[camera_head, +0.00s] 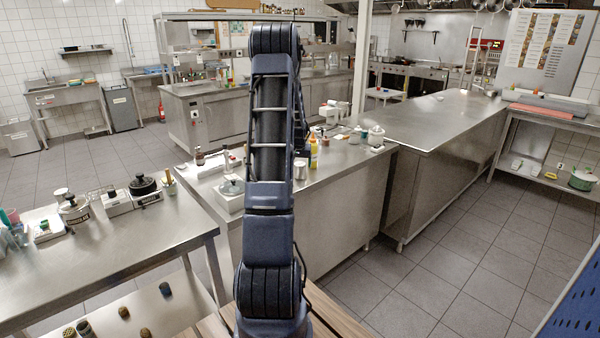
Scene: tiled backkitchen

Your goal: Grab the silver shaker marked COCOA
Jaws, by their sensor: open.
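A small silver cylinder (300,169) stands upright on the middle steel counter (340,172), just right of my arm. It may be the shaker, but I cannot read any COCOA marking at this size. My arm rises through the middle of the view and hides part of that counter. My gripper is hidden behind the arm links, so I cannot see its fingers or where it is relative to the cylinder.
Lidded jars (376,136) stand toward the counter's right end. The left table (115,238) bears pots and small items. The right floor is clear.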

